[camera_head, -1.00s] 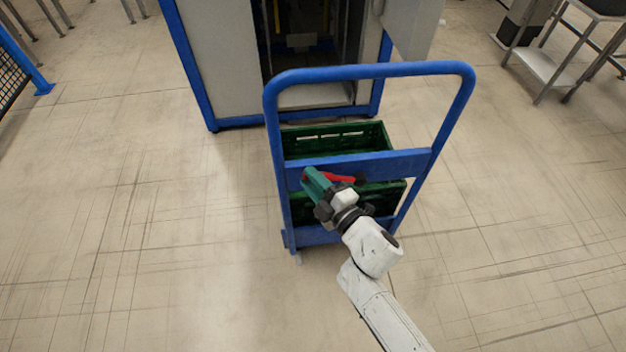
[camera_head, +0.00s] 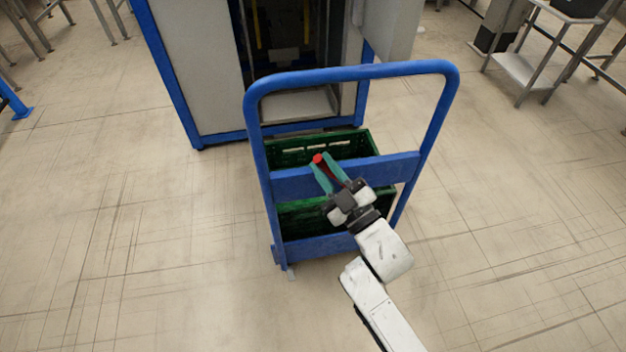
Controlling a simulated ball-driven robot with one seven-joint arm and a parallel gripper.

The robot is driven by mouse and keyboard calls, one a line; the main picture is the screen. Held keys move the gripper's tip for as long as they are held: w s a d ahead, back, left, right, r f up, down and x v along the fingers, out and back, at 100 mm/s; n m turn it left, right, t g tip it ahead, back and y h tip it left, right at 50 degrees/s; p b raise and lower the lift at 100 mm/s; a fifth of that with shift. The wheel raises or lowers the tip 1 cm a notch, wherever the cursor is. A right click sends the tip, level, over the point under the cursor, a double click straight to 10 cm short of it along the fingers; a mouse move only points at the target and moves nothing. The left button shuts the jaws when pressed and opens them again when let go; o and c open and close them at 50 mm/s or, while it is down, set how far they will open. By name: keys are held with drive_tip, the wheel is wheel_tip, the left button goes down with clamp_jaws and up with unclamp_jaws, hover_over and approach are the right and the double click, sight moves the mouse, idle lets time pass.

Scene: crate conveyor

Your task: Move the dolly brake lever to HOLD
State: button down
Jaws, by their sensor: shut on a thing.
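The blue dolly (camera_head: 290,185) stands in the middle with its tall handle frame toward me. The red brake lever (camera_head: 318,158) is at the frame's crossbar, and its red end shows between my teal fingertips. My gripper (camera_head: 321,165) is shut on the lever, reaching in from the lower right. The lever's lower part is mostly hidden behind the fingers. No HOLD marking can be read.
Green crates (camera_head: 365,145) sit on the dolly behind the frame. A blue-framed grey cabinet (camera_head: 190,75) with an open front stands just behind. A metal table (camera_head: 535,75) is at the upper right. The floor is clear on both sides.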

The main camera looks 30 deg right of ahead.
drive_tip(key=s+d+r+m+t+h+b, duration=0.1)
drive_tip(key=s+d+m+t+h+b, duration=0.1)
drive_tip(key=d+m+h, duration=0.3)
drive_tip(key=shift+d+r+m, duration=0.3)
drive_tip(key=shift+d+m, duration=0.55)
drive_tip(key=shift+m, duration=1.45)
drive_tip(key=shift+s, duration=0.1)
drive_tip(key=c, duration=1)
unclamp_jaws()
drive_tip(key=shift+o, duration=0.2)
drive_tip(key=v, duration=1)
drive_tip(key=shift+s+f, duration=0.25)
drive_tip(key=shift+s, duration=0.05)
drive_tip(key=shift+a, duration=0.1)
